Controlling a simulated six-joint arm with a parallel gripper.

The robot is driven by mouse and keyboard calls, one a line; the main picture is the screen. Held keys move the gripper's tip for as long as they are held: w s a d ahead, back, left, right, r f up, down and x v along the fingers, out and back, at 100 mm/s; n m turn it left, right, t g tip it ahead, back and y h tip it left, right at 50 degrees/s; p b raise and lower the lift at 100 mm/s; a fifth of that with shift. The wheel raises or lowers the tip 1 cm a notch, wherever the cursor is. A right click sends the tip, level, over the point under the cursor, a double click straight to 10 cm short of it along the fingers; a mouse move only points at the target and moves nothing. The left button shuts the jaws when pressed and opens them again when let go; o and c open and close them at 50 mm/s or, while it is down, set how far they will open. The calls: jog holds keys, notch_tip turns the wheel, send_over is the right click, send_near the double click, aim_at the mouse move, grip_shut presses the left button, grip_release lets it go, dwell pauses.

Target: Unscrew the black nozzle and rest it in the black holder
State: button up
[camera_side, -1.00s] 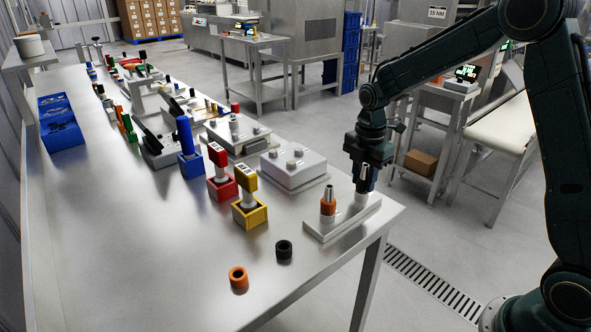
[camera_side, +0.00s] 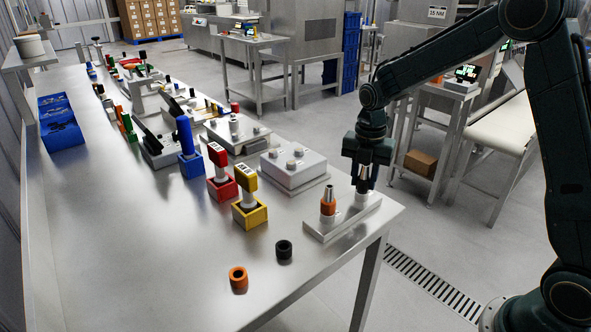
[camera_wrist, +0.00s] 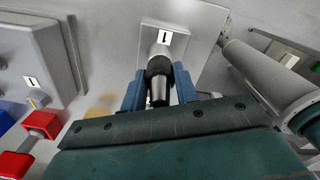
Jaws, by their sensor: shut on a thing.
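The black nozzle (camera_side: 362,186) has a black collar and a metal tip pointing up. It stands upright on the right-hand post of a pale plate (camera_side: 318,235) at the table's near right corner. My gripper (camera_side: 363,174) points down over it and is shut on it. In the wrist view the nozzle (camera_wrist: 158,69) sits between the two blue fingers of my gripper (camera_wrist: 159,92). Where its collar meets the post is hard to make out. The black holder (camera_side: 284,250), a short open ring, stands empty on the table left of the plate.
An orange nozzle (camera_side: 327,206) stands on the plate's left post, close to my gripper. An orange ring (camera_side: 238,280) lies near the front edge. Yellow (camera_side: 249,214) and red (camera_side: 222,187) blocks and a grey box (camera_side: 292,170) stand behind. The table's front left is clear.

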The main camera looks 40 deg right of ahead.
jog(key=shift+n, duration=0.3)
jog(key=n, duration=0.3)
jog(key=shift+n, duration=1)
jog(key=shift+n, duration=0.3)
jog(key=shift+n, duration=1.2)
jog(key=o, duration=1.2)
jog(key=shift+c, duration=0.2)
